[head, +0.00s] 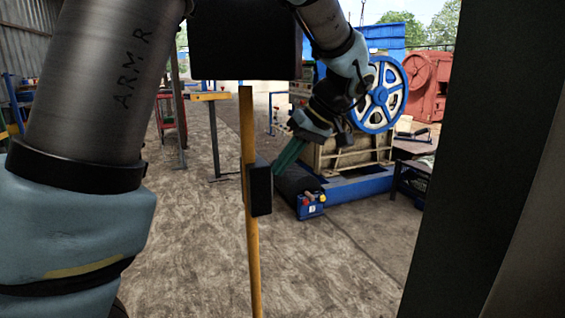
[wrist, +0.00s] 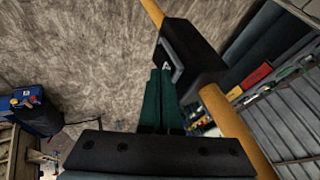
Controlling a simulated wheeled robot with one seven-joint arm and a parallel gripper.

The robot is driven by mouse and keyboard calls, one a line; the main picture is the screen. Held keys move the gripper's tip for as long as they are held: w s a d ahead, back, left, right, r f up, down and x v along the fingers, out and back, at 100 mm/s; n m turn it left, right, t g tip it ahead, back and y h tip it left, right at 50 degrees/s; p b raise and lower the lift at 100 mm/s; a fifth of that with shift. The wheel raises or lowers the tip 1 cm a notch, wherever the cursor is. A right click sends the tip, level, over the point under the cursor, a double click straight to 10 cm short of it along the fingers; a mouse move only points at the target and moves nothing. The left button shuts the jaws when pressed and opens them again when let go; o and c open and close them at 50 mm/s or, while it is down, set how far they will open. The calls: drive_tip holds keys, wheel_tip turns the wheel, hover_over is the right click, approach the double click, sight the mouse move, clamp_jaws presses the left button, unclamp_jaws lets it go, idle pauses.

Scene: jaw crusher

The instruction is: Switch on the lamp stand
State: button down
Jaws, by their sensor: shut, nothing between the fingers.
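The lamp stand has a yellow pole (head: 249,120), a large black head (head: 245,40) at the top of the head view and a black switch box (head: 260,188) partway down. No glow shows on the visible side of the head. In the wrist view the switch box (wrist: 192,48) has a light-edged switch (wrist: 171,58) on the face toward my fingers. My gripper (head: 277,172) has green fingers, shut and empty. It is just right of the box in the head view. In the wrist view its fingertips (wrist: 161,70) are at the switch; I cannot tell whether they touch it.
A yellow-topped post (head: 213,135) stands further back. A dark upright (head: 480,150) fills the right. Bare floor lies around the pole.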

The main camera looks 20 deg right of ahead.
drive_tip(key=shift+a+h+b, duration=0.4)
drive_tip(key=shift+b, duration=0.2)
drive_tip(key=shift+r, duration=0.1)
drive_tip(key=shift+r+p, duration=0.6)
drive_tip(key=shift+r, duration=0.15)
